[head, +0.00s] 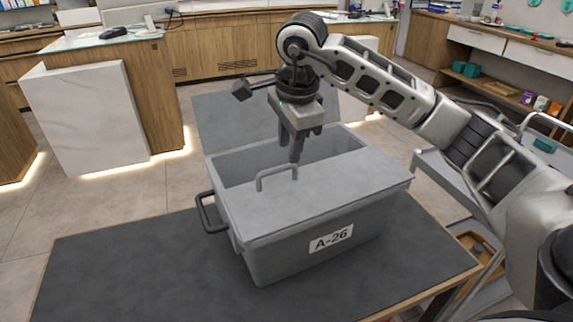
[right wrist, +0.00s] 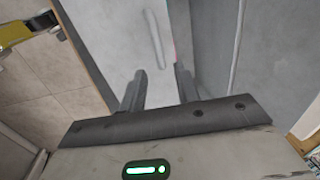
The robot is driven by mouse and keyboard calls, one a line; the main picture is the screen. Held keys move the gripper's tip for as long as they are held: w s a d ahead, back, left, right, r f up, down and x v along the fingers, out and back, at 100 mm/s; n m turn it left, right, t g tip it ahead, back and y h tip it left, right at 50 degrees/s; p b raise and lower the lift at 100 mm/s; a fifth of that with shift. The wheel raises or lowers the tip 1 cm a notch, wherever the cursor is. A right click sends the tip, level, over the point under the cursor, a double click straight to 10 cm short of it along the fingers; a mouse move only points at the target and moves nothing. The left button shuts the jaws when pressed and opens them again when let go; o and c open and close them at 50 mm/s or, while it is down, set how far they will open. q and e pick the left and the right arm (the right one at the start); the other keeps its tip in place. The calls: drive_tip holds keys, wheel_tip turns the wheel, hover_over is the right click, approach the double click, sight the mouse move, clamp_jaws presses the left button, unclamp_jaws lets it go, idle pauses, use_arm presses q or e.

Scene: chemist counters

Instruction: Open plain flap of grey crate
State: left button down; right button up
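The grey crate (head: 295,260) stands on a dark-topped table, with a label "A-26" on its front wall. Its near flap (head: 335,190) lies flat over the front part of the opening and carries a raised bar handle (head: 277,172). Its far flap (head: 222,120) is swung back behind the crate, so the rear part of the opening shows. My right gripper (head: 296,156) points down just above and behind the handle. In the right wrist view its two fingers (right wrist: 160,88) are apart and empty, with the handle (right wrist: 154,38) ahead of them. My left gripper is not in view.
The dark table (head: 130,265) is clear to the left of the crate. A side handle (head: 208,215) sticks out on the crate's left. A grey cart or shelf (head: 440,175) stands close on the right. Counters (head: 95,110) stand behind, across open floor.

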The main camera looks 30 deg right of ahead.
sight(287, 166)
drive_tip(key=f, duration=0.2)
drive_tip(key=w+f, duration=0.1)
drive_tip(key=f, duration=0.2)
drive_tip(key=shift+d+f, duration=0.1)
drive_tip(key=shift+f, duration=0.2)
drive_tip(key=shift+w+f+p, duration=0.2)
drive_tip(key=shift+f+p, duration=0.1)
drive_tip(key=shift+f, duration=0.35)
clamp_jaws()
drive_tip(key=shift+r, duration=0.1)
drive_tip(key=shift+s+r+p, duration=0.35)
drive_tip(key=shift+r+p, duration=0.05)
drive_tip(key=shift+r, duration=0.3)
